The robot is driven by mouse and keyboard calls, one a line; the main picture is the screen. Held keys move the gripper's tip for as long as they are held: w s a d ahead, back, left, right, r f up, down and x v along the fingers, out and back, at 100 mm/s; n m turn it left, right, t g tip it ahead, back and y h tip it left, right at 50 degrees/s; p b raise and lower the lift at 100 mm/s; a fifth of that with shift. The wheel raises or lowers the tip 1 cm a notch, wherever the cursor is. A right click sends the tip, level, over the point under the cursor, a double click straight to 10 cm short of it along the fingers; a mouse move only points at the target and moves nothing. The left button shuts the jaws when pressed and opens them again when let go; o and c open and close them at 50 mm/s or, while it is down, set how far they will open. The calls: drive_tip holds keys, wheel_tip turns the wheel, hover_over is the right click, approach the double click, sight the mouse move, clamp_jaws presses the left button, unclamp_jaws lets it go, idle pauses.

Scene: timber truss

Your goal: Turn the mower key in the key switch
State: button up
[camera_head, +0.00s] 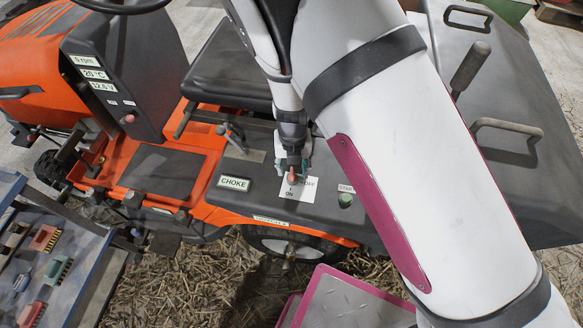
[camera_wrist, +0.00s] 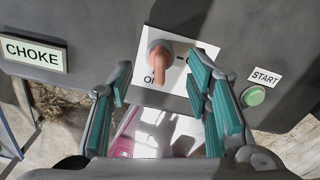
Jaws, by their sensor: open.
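The mower key (camera_wrist: 156,62) is an orange-pink knob with a handle, seated in the key switch on a white label plate (camera_wrist: 180,98) on the mower's grey panel. In the wrist view its handle points down, over partly covered lettering that begins with O; a dark dash shows to its right. In the head view the key (camera_head: 291,177) sits by the ON and OFF marks. My gripper (camera_wrist: 161,80) is open, with its teal-padded fingers on either side of the key's lower end and visible gaps to it. It also shows over the switch in the head view (camera_head: 291,165).
A CHOKE label (camera_wrist: 33,53) is left of the switch, and a green START button (camera_wrist: 253,96) is right of it. A lever (camera_head: 232,135) rises from the panel behind.

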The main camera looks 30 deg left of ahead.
sight(293, 171)
drive_tip(key=shift+r+p, duration=1.55)
drive_tip(key=shift+r, duration=0.3)
